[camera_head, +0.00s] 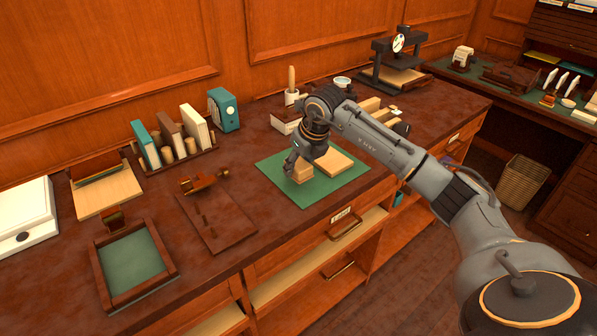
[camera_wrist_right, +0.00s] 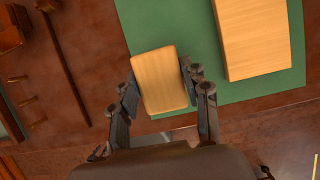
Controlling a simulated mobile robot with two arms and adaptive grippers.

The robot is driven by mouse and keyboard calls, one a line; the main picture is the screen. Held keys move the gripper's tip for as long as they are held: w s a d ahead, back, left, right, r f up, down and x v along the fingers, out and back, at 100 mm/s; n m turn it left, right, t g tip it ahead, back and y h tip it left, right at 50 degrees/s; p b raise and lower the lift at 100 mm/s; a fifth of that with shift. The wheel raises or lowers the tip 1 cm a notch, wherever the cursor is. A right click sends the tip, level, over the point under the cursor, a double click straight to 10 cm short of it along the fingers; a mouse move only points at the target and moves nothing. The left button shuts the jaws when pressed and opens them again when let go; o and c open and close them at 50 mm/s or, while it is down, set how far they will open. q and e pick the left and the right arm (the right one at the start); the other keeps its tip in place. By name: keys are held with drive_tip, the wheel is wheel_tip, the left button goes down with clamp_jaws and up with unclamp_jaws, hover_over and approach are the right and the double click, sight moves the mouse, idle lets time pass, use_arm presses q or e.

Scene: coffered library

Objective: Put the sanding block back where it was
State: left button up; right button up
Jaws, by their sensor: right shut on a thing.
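My right gripper (camera_head: 297,165) is shut on a small pale wooden block (camera_head: 302,175), which looks like the sanding block. In the right wrist view the block (camera_wrist_right: 162,80) sits between the two fingers, touched on both sides. The block is over the left part of a green mat (camera_head: 318,195) on the desk. I cannot tell whether it touches the mat. A flat, larger pale wooden board (camera_head: 338,162) lies on the mat to the right of the block, apart from it; it also shows in the right wrist view (camera_wrist_right: 253,40). My left gripper is out of view.
Left of the mat lie a dark leather-like panel (camera_head: 222,222) and a green-lined wooden tray (camera_head: 104,274). Behind stand a book rack (camera_head: 186,160), a teal box (camera_head: 224,110) and a black press (camera_head: 388,66). Bare desk shows between the panel and the mat.

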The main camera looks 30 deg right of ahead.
drive_tip(key=shift+w+d+f, duration=0.2)
drive_tip(key=shift+w+f, duration=0.1)
drive_tip(key=shift+f, duration=0.2)
drive_tip(key=shift+f+p, duration=0.45)
drive_tip(key=shift+f, duration=1)
drive_tip(key=shift+f, duration=0.1)
drive_tip(key=o, duration=1)
drive_tip(key=shift+r, duration=0.25)
drive_tip(key=b+v, duration=0.1)
drive_tip(key=v, duration=1.1)
drive_tip(key=shift+s+f, duration=0.1)
drive_tip(key=shift+a, duration=0.1)
